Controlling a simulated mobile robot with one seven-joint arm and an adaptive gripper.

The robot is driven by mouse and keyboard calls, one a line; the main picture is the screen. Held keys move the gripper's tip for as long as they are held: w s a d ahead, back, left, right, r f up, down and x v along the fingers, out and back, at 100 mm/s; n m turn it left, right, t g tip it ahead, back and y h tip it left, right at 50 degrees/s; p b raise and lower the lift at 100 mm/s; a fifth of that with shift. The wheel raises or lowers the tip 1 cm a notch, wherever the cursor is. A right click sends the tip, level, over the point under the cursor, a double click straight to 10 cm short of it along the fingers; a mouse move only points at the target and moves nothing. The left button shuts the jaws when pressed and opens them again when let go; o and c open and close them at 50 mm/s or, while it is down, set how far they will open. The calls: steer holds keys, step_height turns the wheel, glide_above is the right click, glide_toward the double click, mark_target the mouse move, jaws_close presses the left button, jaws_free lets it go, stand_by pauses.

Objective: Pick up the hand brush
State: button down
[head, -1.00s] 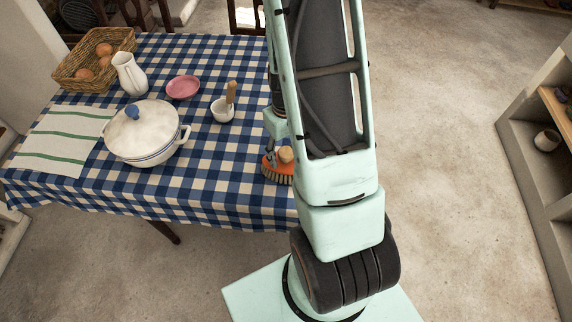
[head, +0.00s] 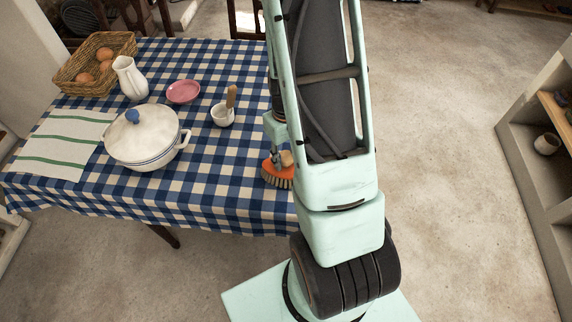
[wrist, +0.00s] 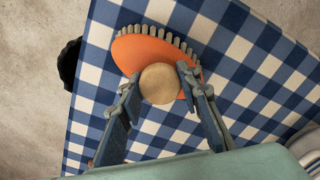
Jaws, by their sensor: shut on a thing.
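The hand brush has an orange body, pale bristles and a round wooden knob. In the head view the brush (head: 276,177) is at the right end of the checked table, partly hidden by my arm. In the wrist view the brush (wrist: 136,50) lies between my fingers, bristles along its far edge, with the wooden knob (wrist: 159,83) nearest the camera. My gripper (wrist: 157,85) is shut on the knob, one finger on each side. I cannot tell whether the bristles still touch the cloth.
The table has a blue-and-white checked cloth (head: 220,180). On it stand a white lidded pot (head: 145,140), a small cup with a wooden handle (head: 222,113), a pink plate (head: 183,92), a white jug (head: 128,78), an egg basket (head: 95,65) and a striped towel (head: 65,145). Shelves (head: 535,165) stand at right.

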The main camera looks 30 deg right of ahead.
steer(key=shift+r, duration=0.5)
step_height(320, 180, up, 2)
steer(key=shift+r, duration=0.1)
steer(key=w+d+r+b, duration=0.1)
steer(key=d+r, duration=0.8)
steer(key=d, duration=0.5)
steer(key=shift+w+r+b, duration=0.25)
steer(key=shift+r+b, duration=0.1)
steer(key=shift+r, duration=0.05)
